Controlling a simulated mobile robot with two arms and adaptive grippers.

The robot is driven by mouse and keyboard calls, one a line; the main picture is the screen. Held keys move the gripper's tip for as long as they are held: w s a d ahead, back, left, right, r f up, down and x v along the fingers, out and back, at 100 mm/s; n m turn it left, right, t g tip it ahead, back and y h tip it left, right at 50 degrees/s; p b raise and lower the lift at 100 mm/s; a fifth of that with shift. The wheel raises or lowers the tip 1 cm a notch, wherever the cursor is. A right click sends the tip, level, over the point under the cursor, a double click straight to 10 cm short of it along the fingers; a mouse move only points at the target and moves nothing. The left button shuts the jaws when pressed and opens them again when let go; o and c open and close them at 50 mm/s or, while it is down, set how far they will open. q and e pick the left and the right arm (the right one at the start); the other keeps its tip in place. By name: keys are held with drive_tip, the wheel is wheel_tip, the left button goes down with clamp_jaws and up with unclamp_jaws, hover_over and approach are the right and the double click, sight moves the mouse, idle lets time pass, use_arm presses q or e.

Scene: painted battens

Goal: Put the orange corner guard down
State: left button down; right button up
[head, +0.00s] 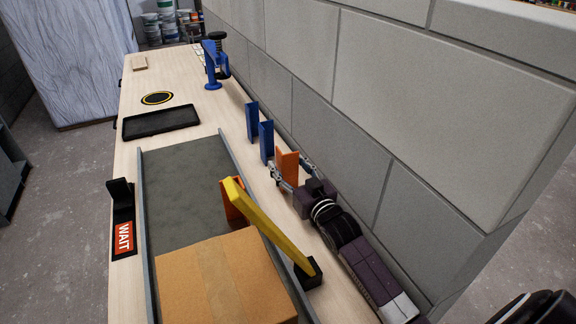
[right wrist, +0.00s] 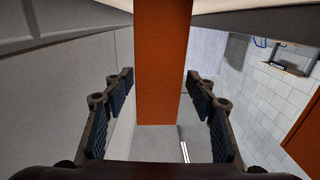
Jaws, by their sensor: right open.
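An orange corner guard (head: 288,161) stands upright on the wooden bench beside the grey block wall, at the near end of a row with two blue corner guards (head: 252,122) (head: 266,142). My right gripper (head: 291,170) is open around it, one finger on each side. In the right wrist view the orange guard (right wrist: 162,65) rises between the fingers, with a gap on both sides. A second orange piece (head: 232,203) shows on the conveyor, partly hidden by the yellow barrier arm. My left gripper is not in view.
A yellow barrier arm (head: 268,226) crosses in front of a cardboard box (head: 222,280) on the conveyor (head: 185,175). A WAIT sign (head: 124,238) stands left. A black tray (head: 161,122), a yellow-ringed disc (head: 157,98) and a blue stand (head: 211,65) are farther back.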

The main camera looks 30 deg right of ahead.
drive_tip(key=shift+s+r, duration=0.1)
drive_tip(key=s+b, duration=0.1)
drive_tip(key=s, duration=0.9)
drive_tip(key=shift+a, duration=0.1)
drive_tip(key=shift+s, duration=0.9)
